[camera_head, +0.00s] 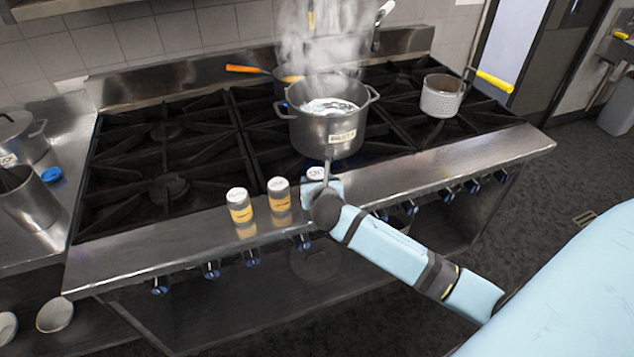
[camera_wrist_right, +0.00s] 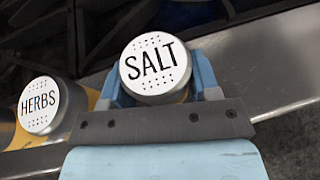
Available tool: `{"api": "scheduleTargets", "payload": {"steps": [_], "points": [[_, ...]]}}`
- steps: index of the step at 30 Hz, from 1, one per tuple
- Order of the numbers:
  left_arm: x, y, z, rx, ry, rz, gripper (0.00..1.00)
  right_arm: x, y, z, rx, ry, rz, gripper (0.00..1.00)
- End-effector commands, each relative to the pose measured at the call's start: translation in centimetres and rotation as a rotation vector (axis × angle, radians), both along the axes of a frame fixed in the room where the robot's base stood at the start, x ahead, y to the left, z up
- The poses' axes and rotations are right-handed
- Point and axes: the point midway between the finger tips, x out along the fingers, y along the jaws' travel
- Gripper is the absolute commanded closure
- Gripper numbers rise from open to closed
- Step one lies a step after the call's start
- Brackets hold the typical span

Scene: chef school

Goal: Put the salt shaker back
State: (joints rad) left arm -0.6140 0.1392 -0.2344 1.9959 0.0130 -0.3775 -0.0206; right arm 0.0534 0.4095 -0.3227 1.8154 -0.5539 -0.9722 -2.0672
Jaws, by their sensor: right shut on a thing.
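The salt shaker has a white lid marked SALT (camera_wrist_right: 155,66) in the right wrist view. My right gripper (camera_wrist_right: 158,90) is shut on it, with a light blue finger on each side. In the head view the shaker's white lid (camera_head: 316,173) shows at the stove's front ledge, and my right gripper (camera_head: 322,190) hides most of its body. The shaker looks upright beside the herbs shaker (camera_head: 279,194); whether its base touches the ledge is hidden. My left gripper is in neither view.
Another shaker (camera_head: 240,206) stands left of the herbs shaker on the steel front ledge (camera_head: 160,245). A steaming pot (camera_head: 328,140) stands just behind the gripper. A pan with an orange handle (camera_head: 248,69) and a strainer pot with a yellow handle (camera_head: 441,97) are farther back.

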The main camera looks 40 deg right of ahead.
Motion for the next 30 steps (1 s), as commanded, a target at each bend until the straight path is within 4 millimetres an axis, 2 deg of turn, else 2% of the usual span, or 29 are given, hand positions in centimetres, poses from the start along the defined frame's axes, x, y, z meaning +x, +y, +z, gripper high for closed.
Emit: {"api": "scheduleTargets", "payload": {"steps": [2,3,6,17,20,30], "points": [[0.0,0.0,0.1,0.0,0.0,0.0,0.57,0.0,0.0,-0.2,-0.001,-0.001,0.0,0.73],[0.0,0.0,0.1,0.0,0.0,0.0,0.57,0.0,0.0,-0.3,-0.002,0.001,0.001,0.39],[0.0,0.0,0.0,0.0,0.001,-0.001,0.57,0.0,0.0,-0.2,-0.001,0.0,0.0,0.18],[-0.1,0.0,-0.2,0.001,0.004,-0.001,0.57,-0.2,0.1,0.2,0.0,0.001,0.0,0.18],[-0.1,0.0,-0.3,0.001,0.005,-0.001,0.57,-1.4,0.7,0.7,0.0,0.0,0.002,0.18],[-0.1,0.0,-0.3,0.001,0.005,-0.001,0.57,-7.4,3.4,3.4,-0.001,-0.001,0.002,0.18]]}}
